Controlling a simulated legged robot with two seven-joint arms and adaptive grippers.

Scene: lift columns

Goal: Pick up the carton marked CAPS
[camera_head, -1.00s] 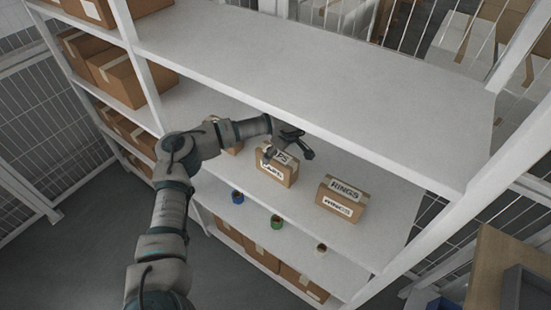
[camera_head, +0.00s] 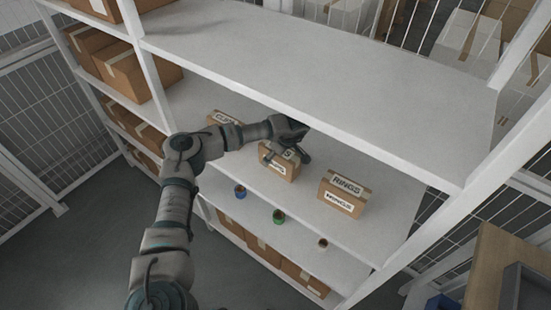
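The carton marked CAPS (camera_head: 276,173) is a small brown box with white labels, standing on the middle shelf between two other cartons. Its top label is mostly covered by my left gripper and only its last letters show. My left gripper (camera_head: 286,157) is over the top of this carton, with its fingers spread apart. I cannot tell whether the fingers touch the carton. My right gripper is not in view.
A carton marked RINGS (camera_head: 342,194) stands to the right; another carton (camera_head: 224,118) is partly behind my arm. The upper shelf board (camera_head: 330,85) is close above my gripper.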

